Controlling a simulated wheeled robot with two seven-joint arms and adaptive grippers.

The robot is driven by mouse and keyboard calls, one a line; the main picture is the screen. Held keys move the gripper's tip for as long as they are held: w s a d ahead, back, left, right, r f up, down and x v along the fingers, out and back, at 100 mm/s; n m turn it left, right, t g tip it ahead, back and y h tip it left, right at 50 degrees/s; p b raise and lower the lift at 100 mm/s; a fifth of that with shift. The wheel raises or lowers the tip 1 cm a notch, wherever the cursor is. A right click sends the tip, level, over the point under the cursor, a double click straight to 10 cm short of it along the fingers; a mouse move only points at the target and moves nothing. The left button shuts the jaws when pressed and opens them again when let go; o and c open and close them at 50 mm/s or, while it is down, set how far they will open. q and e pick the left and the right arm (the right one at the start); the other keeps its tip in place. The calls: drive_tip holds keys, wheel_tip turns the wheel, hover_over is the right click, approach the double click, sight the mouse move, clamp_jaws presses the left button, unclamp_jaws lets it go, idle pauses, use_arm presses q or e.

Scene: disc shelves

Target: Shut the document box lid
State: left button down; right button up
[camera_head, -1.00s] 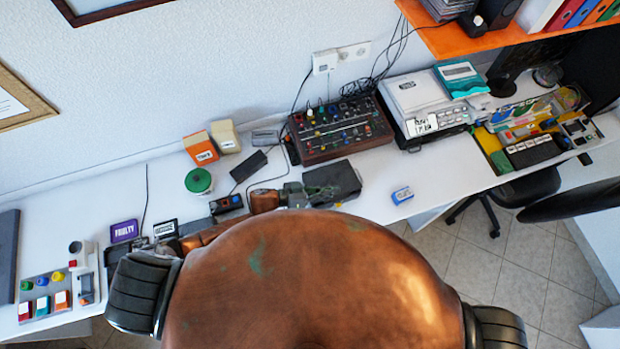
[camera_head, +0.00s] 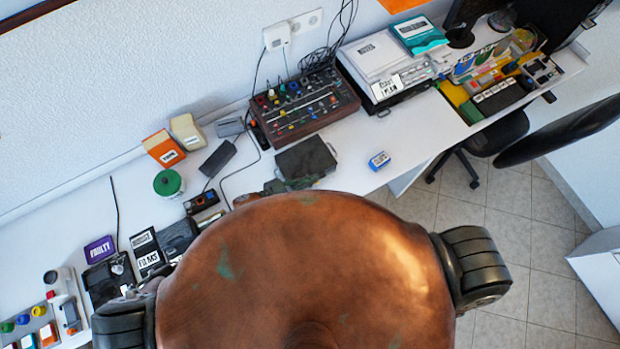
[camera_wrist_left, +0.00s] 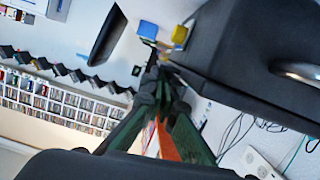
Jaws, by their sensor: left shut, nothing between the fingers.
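A dark grey flat case with a small handle, which I take to be the document box (camera_head: 306,157), lies on the white desk in front of the mixer in the head view. Its top looks flat and down, but I cannot tell whether the lid is fully closed. A large dark case surface (camera_wrist_left: 250,45) with a silver handle fills the upper right of the left wrist view. My left gripper (camera_head: 290,184), with dark green fingers, is at the near edge of the box, shut and empty; it also shows in the left wrist view (camera_wrist_left: 160,75). My copper-coloured body hides part of the arm. My right gripper is out of view.
The mixer (camera_head: 305,108) stands behind the box. A blue-and-white small box (camera_head: 379,160) lies to its right on clear desk. A green-lidded jar (camera_head: 168,183), an orange box (camera_head: 163,149) and a black device (camera_head: 201,202) stand to the left. Cables run behind.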

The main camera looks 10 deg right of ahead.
use_arm(q)
drive_tip(key=shift+s+a+f, duration=0.1)
drive_tip(key=shift+f, duration=0.05)
wheel_tip(320, 180, up, 5)
drive_tip(key=p, duration=0.4)
drive_tip(key=shift+p, duration=0.4)
drive_tip(key=b+v, duration=0.1)
drive_tip(key=v, duration=0.8)
drive_tip(key=shift+s+a+f+b, duration=0.2)
drive_tip(key=shift+a+f+b, duration=0.1)
drive_tip(key=shift+a, duration=0.1)
